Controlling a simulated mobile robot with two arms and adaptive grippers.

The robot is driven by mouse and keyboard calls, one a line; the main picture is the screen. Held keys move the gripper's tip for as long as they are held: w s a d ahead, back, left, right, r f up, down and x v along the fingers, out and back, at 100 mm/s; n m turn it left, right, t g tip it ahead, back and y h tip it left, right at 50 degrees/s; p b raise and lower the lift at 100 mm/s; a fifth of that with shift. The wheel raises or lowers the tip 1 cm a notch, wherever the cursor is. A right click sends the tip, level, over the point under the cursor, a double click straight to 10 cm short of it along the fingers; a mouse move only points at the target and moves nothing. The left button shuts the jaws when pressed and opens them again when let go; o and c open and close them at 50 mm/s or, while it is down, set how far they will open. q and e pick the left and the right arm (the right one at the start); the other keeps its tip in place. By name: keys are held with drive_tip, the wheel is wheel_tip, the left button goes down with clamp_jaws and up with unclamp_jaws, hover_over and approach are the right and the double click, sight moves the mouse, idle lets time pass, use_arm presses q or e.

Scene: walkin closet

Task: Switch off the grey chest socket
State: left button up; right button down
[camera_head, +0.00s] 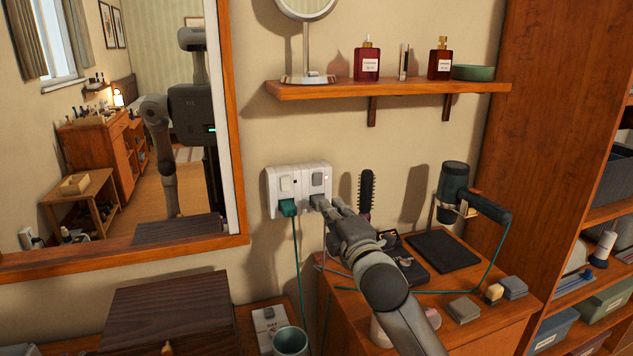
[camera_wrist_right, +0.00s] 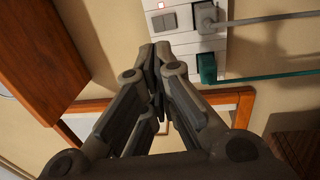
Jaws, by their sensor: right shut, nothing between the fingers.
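A white double wall socket (camera_head: 299,187) is on the wall below the shelf. Its left half holds a green plug (camera_head: 288,208) and its right half a grey plug (camera_head: 317,201). Above the grey plug is a grey switch (camera_head: 317,180) with a small lit red light beside it. The switch (camera_wrist_right: 163,20) and light also show in the right wrist view. My right gripper (camera_head: 328,204) is shut and empty, its tips close to the socket's lower right part. I cannot tell whether they touch it. My left gripper is not in view.
A shelf (camera_head: 390,87) with bottles and a mirror stand juts out above the socket. A wooden chest (camera_head: 470,335) below carries a hair dryer (camera_head: 454,190), brush, dark mat and small boxes. A green cable hangs from the green plug. A framed wall mirror (camera_head: 236,150) is at the left.

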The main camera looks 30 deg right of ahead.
sight(312, 175)
drive_tip(key=p+x, duration=0.2)
drive_tip(key=x, duration=0.8)
drive_tip(key=shift+r, duration=0.1)
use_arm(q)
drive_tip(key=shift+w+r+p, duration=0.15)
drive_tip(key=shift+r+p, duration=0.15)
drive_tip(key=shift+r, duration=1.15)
use_arm(e)
drive_tip(key=shift+w+d, duration=0.1)
drive_tip(key=shift+w, duration=0.45)
drive_tip(key=shift+w+r+p, duration=0.2)
drive_tip(key=shift+r+p, duration=0.25)
drive_tip(key=shift+p, duration=0.8)
drive_tip(key=shift+s+f+b, duration=0.1)
drive_tip(key=shift+f+b, duration=0.2)
drive_tip(key=shift+b, duration=0.1)
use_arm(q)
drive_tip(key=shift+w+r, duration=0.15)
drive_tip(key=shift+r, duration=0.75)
